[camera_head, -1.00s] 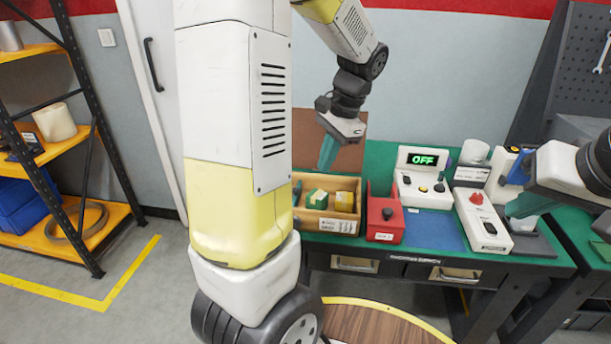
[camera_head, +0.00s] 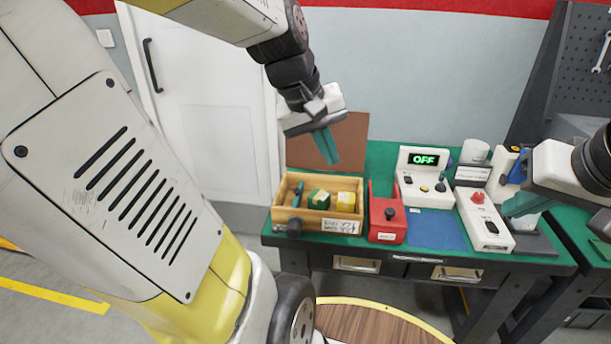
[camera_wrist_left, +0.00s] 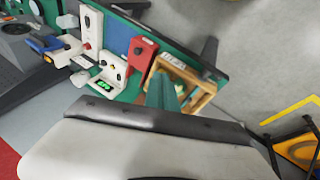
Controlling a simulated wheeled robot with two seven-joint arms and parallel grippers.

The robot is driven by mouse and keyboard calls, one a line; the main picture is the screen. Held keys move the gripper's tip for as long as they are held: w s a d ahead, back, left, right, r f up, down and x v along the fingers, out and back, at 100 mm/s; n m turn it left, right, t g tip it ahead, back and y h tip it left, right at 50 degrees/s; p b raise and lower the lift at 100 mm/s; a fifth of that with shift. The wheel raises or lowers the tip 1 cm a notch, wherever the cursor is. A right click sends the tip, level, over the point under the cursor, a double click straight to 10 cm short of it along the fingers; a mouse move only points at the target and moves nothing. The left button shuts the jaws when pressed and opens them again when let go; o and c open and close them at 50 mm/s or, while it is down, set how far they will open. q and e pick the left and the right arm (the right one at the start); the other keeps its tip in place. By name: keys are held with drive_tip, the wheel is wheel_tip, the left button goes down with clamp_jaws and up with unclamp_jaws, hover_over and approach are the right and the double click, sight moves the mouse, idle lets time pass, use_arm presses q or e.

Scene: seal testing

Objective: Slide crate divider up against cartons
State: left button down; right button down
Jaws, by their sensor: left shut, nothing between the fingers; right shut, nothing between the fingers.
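The wooden crate (camera_head: 312,225) sits at the left end of the green bench, with a white label on its front. Inside are a green-and-yellow carton (camera_head: 319,199) and a yellow carton (camera_head: 346,201), side by side. A thin teal piece (camera_head: 298,194), possibly the divider, stands left of them with a gap between. My left gripper (camera_head: 328,148) is shut and empty above the crate's back side, pointing down. In the left wrist view its fingers (camera_wrist_left: 161,92) partly cover the crate (camera_wrist_left: 204,103). My right gripper (camera_head: 521,205) is shut and empty at the bench's right side.
A dark round knob (camera_head: 294,227) shows at the crate's front left. A red box (camera_head: 387,215) stands close right of the crate. Beyond it are a white device reading OFF (camera_head: 423,178), a blue mat (camera_head: 436,230) and a white switch box (camera_head: 485,219). A brown panel (camera_head: 345,140) stands behind.

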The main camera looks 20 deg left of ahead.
use_arm(q)
drive_tip(key=w+a+f+n+h, duration=0.1)
drive_tip(key=w+a+f+n, duration=0.6)
drive_tip(key=a+f+n, duration=0.35)
drive_tip(key=w+a+f+n+h, duration=0.2)
drive_tip(key=w+a+f+n, duration=0.5)
drive_tip(key=a+n, duration=0.5)
drive_tip(key=m, duration=0.1)
approach(298, 198)
drive_tip(key=w+f, duration=0.1)
drive_tip(key=f, duration=0.1)
drive_tip(key=w+d+f, duration=0.1)
drive_tip(key=shift+w+f, duration=0.3)
drive_tip(key=shift+f, duration=0.05)
drive_tip(key=shift+d, duration=0.1)
drive_tip(key=d, duration=0.2)
drive_tip(key=w+d, duration=0.1)
drive_tip(key=shift+d+m, duration=0.25)
drive_tip(key=shift+d, duration=0.1)
drive_tip(key=shift+s+r, duration=0.1)
